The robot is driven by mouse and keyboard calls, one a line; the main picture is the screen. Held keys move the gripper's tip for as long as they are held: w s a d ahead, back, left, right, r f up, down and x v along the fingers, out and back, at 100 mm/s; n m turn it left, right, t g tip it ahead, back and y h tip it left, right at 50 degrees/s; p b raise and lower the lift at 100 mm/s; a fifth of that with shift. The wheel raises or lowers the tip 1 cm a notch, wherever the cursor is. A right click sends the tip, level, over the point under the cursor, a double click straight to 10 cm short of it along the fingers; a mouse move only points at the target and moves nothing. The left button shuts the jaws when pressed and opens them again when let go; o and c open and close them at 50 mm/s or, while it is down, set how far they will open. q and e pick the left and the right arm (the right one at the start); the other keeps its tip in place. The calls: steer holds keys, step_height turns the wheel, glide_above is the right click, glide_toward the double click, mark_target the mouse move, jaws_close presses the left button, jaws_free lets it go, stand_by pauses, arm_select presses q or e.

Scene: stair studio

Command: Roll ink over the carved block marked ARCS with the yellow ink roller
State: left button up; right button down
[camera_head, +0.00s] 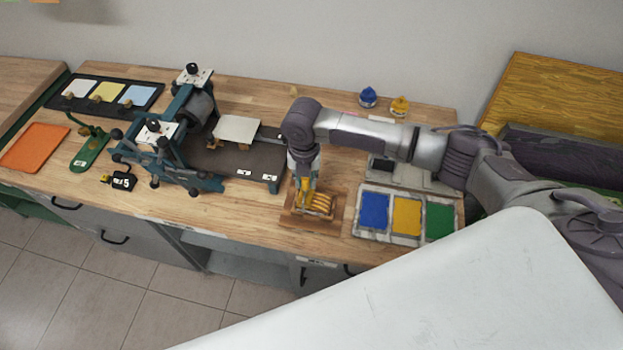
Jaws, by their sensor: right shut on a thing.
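My right gripper (305,180) points down over the front middle of the bench. It is shut on the yellow ink roller (307,192), whose lower part is right at a carved block (322,205). The block shows yellow raised curved bands and sits on a wooden base (300,217). I cannot tell whether the roller touches the block or is just above it. No ARCS marking can be read at this size. My left gripper is not in view.
An ink tray (399,239) with blue, yellow and green fields lies right of the block. A press (180,130) stands left. Blue (368,97) and yellow (399,106) small items stand at the back. An orange sheet (35,147) lies far left.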

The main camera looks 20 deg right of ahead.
steer(key=shift+a+p, duration=0.1)
steer(key=shift+p, duration=0.3)
steer(key=shift+s+d, duration=1.95)
steer(key=shift+d, duration=1.05)
steer(key=shift+w+a+f+b, duration=0.1)
steer(key=shift+w+a, duration=0.4)
steer(key=shift+a, duration=0.3)
steer(key=shift+w+a+r+b, duration=0.1)
steer(key=shift+w+a+b, duration=0.05)
steer(key=shift+w+a, duration=0.5)
steer(key=shift+w+a+f+b, duration=0.1)
steer(key=shift+w+a, duration=0.3)
steer(key=shift+a, duration=0.5)
steer(key=shift+w+a, duration=0.55)
steer(key=shift+a, duration=0.2)
steer(key=shift+w+a, duration=0.5)
steer(key=shift+a, duration=0.2)
steer(key=shift+r, duration=0.2)
step_height(320, 180, up, 7)
steer(key=shift+p, duration=0.3)
